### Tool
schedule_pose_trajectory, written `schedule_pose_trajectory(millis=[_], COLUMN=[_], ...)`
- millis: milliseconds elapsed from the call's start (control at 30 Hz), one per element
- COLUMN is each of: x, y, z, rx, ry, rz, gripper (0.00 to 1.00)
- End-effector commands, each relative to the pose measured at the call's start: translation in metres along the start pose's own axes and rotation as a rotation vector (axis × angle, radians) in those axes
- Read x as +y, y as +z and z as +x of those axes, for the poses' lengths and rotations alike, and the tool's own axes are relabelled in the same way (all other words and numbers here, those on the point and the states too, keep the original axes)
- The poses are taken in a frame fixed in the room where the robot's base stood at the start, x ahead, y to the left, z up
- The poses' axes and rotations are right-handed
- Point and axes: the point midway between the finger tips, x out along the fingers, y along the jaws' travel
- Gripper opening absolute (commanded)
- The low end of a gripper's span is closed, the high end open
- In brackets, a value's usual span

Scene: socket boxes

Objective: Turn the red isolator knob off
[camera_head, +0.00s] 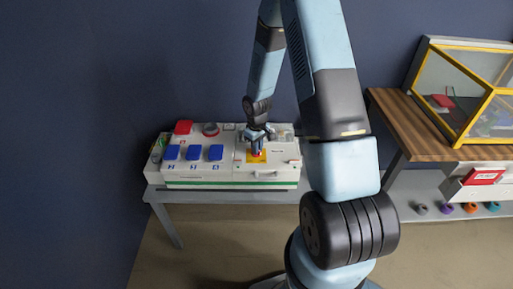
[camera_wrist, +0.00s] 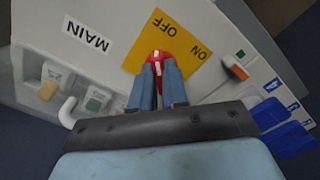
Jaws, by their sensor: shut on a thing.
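The red isolator knob (camera_wrist: 160,58) sits on a yellow plate (camera_wrist: 182,45) marked OFF and ON in the wrist view, with a MAIN label beside it. A pale mark shows on the knob's face; I cannot tell exactly which word it points to. My gripper (camera_wrist: 158,78) is shut on the knob, one finger on each side, and hides its lower part. In the head view my gripper (camera_head: 256,147) is over the yellow plate (camera_head: 257,158) on the white socket box (camera_head: 275,172), and the knob is mostly hidden.
Blue socket covers (camera_head: 194,153) are left of the plate, with a red cover (camera_head: 183,127) behind them. A white hooked handle (camera_wrist: 68,112) is close to my gripper in the wrist view. A wooden table (camera_head: 410,125) with a yellow-framed case (camera_head: 470,90) stands right.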

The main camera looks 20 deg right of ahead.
Motion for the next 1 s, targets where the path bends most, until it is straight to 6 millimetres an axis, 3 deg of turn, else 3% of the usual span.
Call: schedule_pose_trajectory(millis=[267,600,767,1000], x=[0.001,0.001,0.001,0.002], y=[-0.001,-0.001,-0.001,-0.001], z=[-0.001,-0.004,-0.021,-0.063], rx=[0.003,0.002,0.004,0.005], ry=[0.001,0.001,0.001,0.003], rz=[0.0,0.001,0.003,0.002], gripper=[0.39,0.39,0.39,0.39])
